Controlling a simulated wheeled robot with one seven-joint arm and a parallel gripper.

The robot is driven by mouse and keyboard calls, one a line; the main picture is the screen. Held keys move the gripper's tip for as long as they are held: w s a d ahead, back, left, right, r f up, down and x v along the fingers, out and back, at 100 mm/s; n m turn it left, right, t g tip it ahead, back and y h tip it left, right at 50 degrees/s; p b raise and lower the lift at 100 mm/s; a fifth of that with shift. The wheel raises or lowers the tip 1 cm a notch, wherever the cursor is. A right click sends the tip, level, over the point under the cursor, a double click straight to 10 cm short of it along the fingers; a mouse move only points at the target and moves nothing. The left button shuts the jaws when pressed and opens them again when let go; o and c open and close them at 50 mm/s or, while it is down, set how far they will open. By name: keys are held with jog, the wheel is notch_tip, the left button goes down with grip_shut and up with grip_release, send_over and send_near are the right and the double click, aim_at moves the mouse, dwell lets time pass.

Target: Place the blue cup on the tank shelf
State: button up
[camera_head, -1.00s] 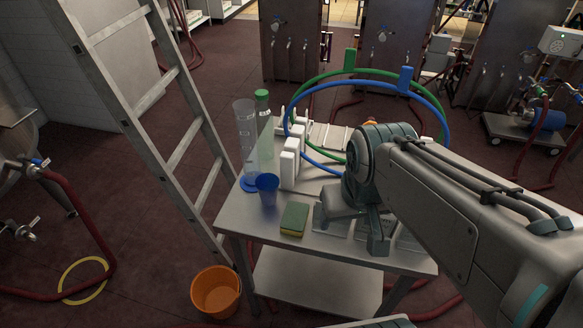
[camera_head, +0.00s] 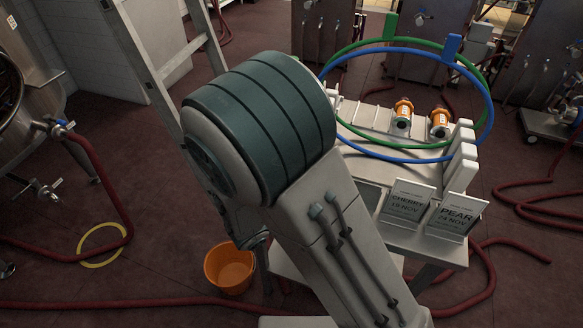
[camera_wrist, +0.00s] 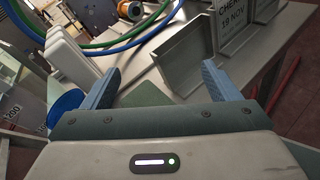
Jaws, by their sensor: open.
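My gripper (camera_wrist: 160,68) is open in the wrist view, with its blue-grey fingers apart and nothing held between them. The green top of a sponge (camera_wrist: 150,94) shows below and between the fingers. A blue round shape (camera_wrist: 67,104) lies left of the left finger. I cannot tell whether it is the blue cup or the blue foot of the clear measuring cylinder (camera_wrist: 12,112) beside it. In the head view my arm hides the cup's place and my gripper.
The table (camera_head: 432,246) holds cards reading CHERRY (camera_head: 407,203) and PEAR (camera_head: 457,214), orange-collared fittings (camera_head: 402,113), white upright blocks (camera_head: 461,150), and green and blue hose loops (camera_head: 487,95). An orange bucket (camera_head: 229,268), a ladder (camera_head: 150,45) and red hoses (camera_head: 100,180) are nearby.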

jog(key=w+a+f+n+t+y+b, duration=0.1)
jog(key=a+f+n+t+y, duration=0.1)
jog(key=a+n+t+y, duration=0.25)
jog(key=a+f+n+t+y, duration=0.1)
jog(key=a+f+n+t, duration=0.2)
jog(key=a+n, duration=0.3)
jog(key=shift+m, duration=0.45)
jog(key=x, duration=0.2)
jog(key=a+x, duration=0.1)
jog(key=x, duration=0.5)
jog(key=shift+w+a+f+p, duration=0.1)
jog(key=shift+w+a+p, duration=0.15)
jog(key=shift+p, duration=0.1)
jog(key=shift+p+x, duration=0.45)
jog(key=shift+x, duration=2.25)
jog(key=shift+a, duration=0.1)
jog(key=c, duration=1.1)
